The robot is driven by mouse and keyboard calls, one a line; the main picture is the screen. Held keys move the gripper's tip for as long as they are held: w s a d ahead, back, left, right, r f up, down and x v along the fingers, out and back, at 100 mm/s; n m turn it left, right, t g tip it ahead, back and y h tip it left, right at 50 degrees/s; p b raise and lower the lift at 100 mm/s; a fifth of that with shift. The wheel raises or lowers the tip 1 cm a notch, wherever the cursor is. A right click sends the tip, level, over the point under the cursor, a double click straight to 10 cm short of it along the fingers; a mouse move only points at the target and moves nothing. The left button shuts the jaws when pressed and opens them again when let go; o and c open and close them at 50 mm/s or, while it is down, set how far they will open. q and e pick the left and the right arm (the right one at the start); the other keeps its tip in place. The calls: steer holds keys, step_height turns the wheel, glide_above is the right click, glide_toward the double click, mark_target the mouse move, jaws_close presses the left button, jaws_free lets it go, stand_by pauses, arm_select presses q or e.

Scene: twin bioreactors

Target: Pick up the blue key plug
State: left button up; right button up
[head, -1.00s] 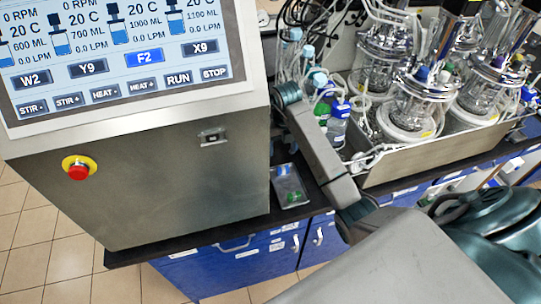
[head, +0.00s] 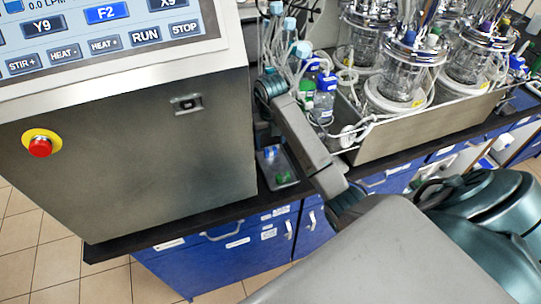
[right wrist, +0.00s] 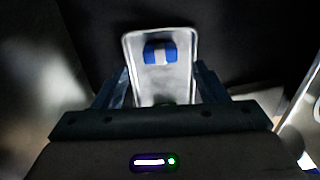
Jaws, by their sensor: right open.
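The blue key plug (right wrist: 160,53), blue with a white band across its middle, lies in the far part of a small grey tray (right wrist: 132,46). In the head view the plug (head: 270,153) shows small, with a green piece (head: 283,177) nearer the tray's front. My right gripper (right wrist: 161,76) is open and empty. Its two fingers stand on either side of the tray's near part in the right wrist view, with the plug ahead of them, roughly centred between them. The green piece is mostly hidden by the gripper there. My left gripper is not in view.
A steel cabinet with a screen and red stop button (head: 40,147) stands close left of the tray. Blue-capped bottles (head: 324,98) and a steel trough (head: 420,127) with glass vessels stand to the right. The black bench's front edge (head: 220,217) is near the tray.

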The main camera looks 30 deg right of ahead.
mark_target(270, 149)
steer(key=f+b, duration=0.1)
steer(key=f, duration=0.1)
steer(key=f+b, duration=0.1)
steer(key=f, duration=0.1)
steer(key=shift+w+d, duration=0.1)
steer(key=shift+w, duration=0.1)
steer(key=shift+f, duration=0.1)
steer(key=c, duration=1.1)
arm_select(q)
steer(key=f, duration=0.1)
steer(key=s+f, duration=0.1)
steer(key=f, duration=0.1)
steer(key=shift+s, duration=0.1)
arm_select(e)
steer(key=shift+r, duration=0.2)
